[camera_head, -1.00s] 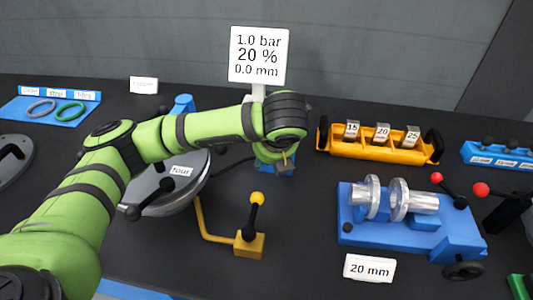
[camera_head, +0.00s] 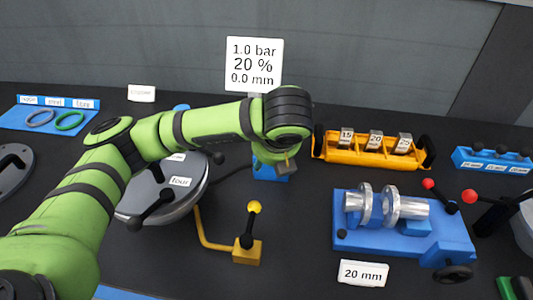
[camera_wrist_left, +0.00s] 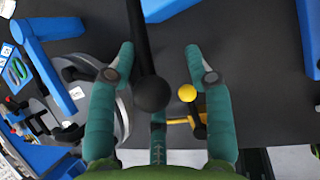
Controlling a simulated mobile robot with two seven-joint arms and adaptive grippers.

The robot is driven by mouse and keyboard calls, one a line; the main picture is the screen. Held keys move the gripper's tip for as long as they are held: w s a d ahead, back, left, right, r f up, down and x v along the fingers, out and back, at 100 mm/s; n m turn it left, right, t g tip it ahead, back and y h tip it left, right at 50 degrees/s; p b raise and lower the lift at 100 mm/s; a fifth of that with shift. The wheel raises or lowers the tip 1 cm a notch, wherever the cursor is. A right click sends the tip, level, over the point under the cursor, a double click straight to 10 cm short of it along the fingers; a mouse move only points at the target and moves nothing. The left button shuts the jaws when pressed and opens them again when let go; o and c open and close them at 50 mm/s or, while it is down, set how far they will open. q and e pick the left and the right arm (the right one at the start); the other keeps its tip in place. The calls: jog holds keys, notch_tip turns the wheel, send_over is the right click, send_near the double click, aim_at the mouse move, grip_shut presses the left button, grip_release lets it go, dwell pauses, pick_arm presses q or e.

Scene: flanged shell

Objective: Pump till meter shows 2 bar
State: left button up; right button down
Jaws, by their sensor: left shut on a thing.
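The meter sign (camera_head: 254,64) stands upright at the back in the head view and reads 1.0 bar, 20 % and 0.0 mm. My left arm reaches in from the left, and its wrist hides most of the blue pump base (camera_head: 268,173). In the left wrist view, my left gripper (camera_wrist_left: 160,56) has its teal fingers around a black handle with a round knob (camera_wrist_left: 151,92). It is shut on this handle; the contact itself is not clear. My right gripper is not in view.
A yellow-knobbed lever (camera_head: 249,235) stands in front of the pump. A grey round lid with black clamps (camera_head: 175,192) is to its left. A blue fixture with metal flanges (camera_head: 408,228) and an orange weight rack (camera_head: 372,150) are to the right.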

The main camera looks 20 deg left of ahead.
pick_arm(q)
jog(key=shift+d, duration=0.3)
jog(key=shift+b, duration=0.3)
jog(key=shift+s+d+r, duration=0.1)
jog(key=shift+s+r, duration=0.05)
jog(key=shift+r, duration=0.4)
jog(key=v, duration=1.1)
jog(key=shift+a, duration=0.25)
jog(key=shift+f, duration=0.1)
